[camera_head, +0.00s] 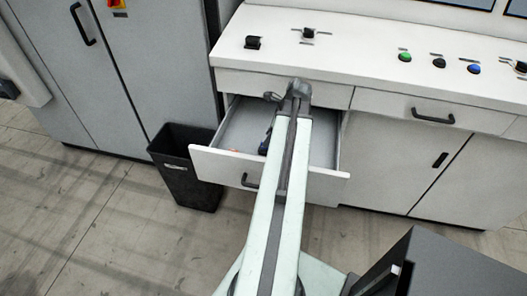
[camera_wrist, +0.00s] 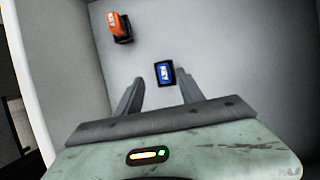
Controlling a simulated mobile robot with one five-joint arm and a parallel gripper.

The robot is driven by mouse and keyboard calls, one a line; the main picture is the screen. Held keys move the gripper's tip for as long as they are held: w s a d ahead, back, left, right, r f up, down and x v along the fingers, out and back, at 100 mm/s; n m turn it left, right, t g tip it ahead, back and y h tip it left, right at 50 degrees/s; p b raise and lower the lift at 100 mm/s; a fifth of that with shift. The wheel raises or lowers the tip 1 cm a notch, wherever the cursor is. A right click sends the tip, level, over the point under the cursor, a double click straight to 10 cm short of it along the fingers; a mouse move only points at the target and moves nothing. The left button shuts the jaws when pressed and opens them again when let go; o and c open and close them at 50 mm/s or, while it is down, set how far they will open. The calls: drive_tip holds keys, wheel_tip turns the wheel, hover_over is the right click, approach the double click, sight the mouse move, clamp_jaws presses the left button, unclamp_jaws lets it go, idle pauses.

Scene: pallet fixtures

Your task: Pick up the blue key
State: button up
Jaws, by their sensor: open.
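The blue key (camera_wrist: 164,73) is a small blue block with white "KEY" lettering and a dark edge. It lies on the pale drawer floor in the wrist view. My gripper (camera_wrist: 159,79) is open, with one finger to the left of the blue key and one to its right. The key appears between or just beyond the fingertips; I cannot tell their height above it. In the head view my arm reaches over the open drawer (camera_head: 205,159) and covers part of its inside, and I cannot make out the blue key there.
An orange key (camera_wrist: 117,27) with a dark base lies in the drawer at upper left of the wrist view. Drawer walls stand close around. The white console (camera_head: 350,62) overhangs the drawer's back. A black bin (camera_head: 187,180) stands left of the drawer; a grey cabinet (camera_head: 160,60) stands behind it.

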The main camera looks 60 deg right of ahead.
drive_tip(key=b+x, duration=0.3)
drive_tip(key=d+b+x, duration=0.1)
drive_tip(key=x, duration=0.1)
drive_tip(key=shift+s+f+b, duration=0.1)
drive_tip(key=shift+s+b, duration=0.05)
drive_tip(key=shift+b, duration=0.25)
drive_tip(key=shift+a+f, duration=0.15)
clamp_jaws()
drive_tip(key=shift+r, duration=0.25)
wheel_tip(320, 180, up, 4)
drive_tip(key=p, duration=0.4)
drive_tip(key=shift+s, duration=0.15)
drive_tip(key=s+p, duration=0.1)
drive_tip(key=s, duration=1.4)
drive_tip(key=shift+s+r, duration=0.25)
drive_tip(key=shift+r, duration=0.2)
